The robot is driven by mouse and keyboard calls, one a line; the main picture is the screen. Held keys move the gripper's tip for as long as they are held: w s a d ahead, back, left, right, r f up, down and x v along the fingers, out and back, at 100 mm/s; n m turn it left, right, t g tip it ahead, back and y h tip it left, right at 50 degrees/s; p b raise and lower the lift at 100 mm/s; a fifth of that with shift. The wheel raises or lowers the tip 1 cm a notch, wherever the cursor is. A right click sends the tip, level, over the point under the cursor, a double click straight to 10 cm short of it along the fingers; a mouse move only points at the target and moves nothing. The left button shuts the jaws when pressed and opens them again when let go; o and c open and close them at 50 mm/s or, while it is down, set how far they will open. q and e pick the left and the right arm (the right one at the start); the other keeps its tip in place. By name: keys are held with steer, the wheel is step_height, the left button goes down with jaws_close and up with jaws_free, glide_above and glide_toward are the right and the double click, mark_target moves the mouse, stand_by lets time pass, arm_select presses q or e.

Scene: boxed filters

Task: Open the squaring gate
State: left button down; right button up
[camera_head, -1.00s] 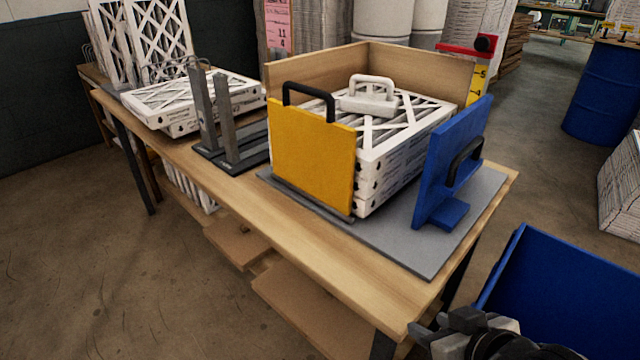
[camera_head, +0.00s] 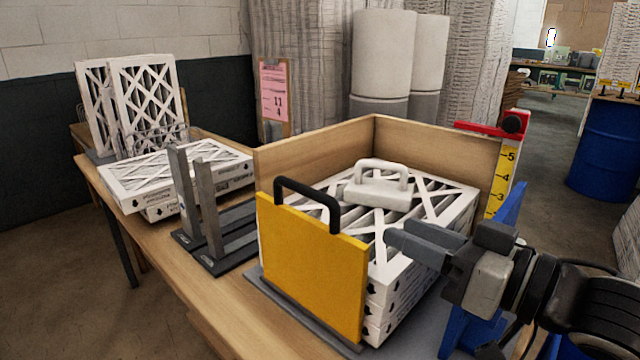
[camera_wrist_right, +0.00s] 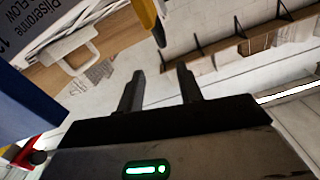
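A yellow panel (camera_head: 312,268) with a black handle (camera_head: 308,200) stands upright at the front of the filter stack. A blue panel (camera_head: 514,207) stands at the stack's right side, mostly hidden behind my right arm; its handle is not visible. I cannot tell which panel is the squaring gate. The stacked white filters (camera_head: 378,318) sit between the panels and a wooden corner, with a white handled block (camera_head: 376,190) on top. My right gripper (camera_head: 408,238) is over the stack's right side. In the right wrist view its fingers (camera_wrist_right: 160,90) are apart and empty. My left gripper is out of view.
A wooden corner wall (camera_head: 420,150) closes the stack's back. A red stop with a black knob (camera_head: 490,124) tops a yellow scale (camera_head: 498,185) at right. Grey uprights (camera_head: 208,215) stand left, beside more filters (camera_head: 175,180). A blue drum (camera_head: 602,150) stands far right.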

mark_target(337, 205)
steer(key=p+x, duration=0.1)
steer(key=x, duration=0.6)
steer(key=p+x, duration=0.1)
steer(key=x, duration=0.6)
steer(key=shift+a, duration=0.45)
jaws_close()
